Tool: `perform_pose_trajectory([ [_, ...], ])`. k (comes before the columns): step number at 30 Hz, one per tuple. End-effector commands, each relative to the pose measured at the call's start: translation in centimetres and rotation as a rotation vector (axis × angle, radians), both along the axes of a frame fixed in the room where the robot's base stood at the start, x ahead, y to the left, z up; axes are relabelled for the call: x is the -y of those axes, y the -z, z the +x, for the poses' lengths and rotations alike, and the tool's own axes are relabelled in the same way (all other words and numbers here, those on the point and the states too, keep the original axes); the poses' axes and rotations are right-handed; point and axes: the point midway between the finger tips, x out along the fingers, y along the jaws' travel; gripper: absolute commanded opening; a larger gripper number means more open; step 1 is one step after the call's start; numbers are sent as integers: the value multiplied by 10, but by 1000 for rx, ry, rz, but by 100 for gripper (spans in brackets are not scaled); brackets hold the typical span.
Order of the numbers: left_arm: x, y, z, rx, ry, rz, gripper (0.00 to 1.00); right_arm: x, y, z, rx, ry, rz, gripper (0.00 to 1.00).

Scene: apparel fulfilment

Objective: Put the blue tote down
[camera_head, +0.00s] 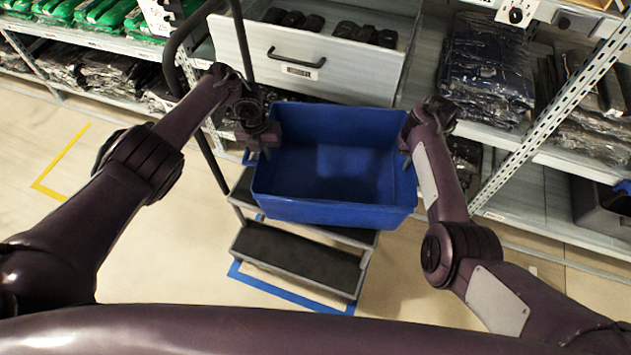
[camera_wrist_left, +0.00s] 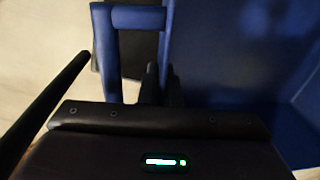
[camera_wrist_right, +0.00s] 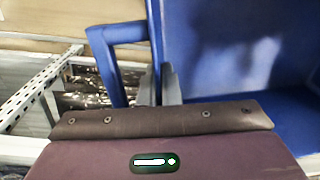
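The blue tote (camera_head: 335,212) is empty and sits at the middle of the head view, above the step stool (camera_head: 300,258). I cannot tell whether it touches the stool's top. My left gripper (camera_head: 268,145) is at the tote's left wall, and my right gripper (camera_head: 407,150) is at its right wall. In the left wrist view the fingers (camera_wrist_left: 150,84) close on the tote's wall beside its handle (camera_wrist_left: 138,17). In the right wrist view the fingers (camera_wrist_right: 160,84) do the same beside the other handle (camera_wrist_right: 118,33). The fingertips are partly hidden.
An open grey drawer (camera_head: 300,62) with dark packages juts out behind the tote. Shelves with bagged clothes (camera_head: 487,65) stand at the right and back left. A dark handrail (camera_head: 190,100) rises left of the tote. The floor (camera_head: 140,255) at the left is clear.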

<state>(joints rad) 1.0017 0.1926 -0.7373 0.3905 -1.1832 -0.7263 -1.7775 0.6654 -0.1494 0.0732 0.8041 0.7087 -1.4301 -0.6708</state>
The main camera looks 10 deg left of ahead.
Motion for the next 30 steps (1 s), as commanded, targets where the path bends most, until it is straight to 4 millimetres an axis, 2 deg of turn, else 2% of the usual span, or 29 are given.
perform_pose_trajectory([
  [5, 0, 13, 1, 3, 0, -2, 0, 0, 14, 0, 1, 0, 0, 0],
  [6, 0, 10, 1, 2, 0, -1, 9, 0, 11, 0, 0, 0, 0, 9],
  [10, 0, 10, 0, 1, 0, -1, 25, 0, 10, 0, -1, 0, 0, 25],
  [19, 0, 8, 0, 1, 1, -1, 25, 0, 10, 0, 0, 0, 0, 25],
  [23, -1, -6, 2, 4, 2, -2, 25, 0, 10, 0, 0, 0, 0, 25],
  [30, -4, -45, 1, 4, 3, 0, 25, 0, 10, 0, 0, 0, 0, 25],
])
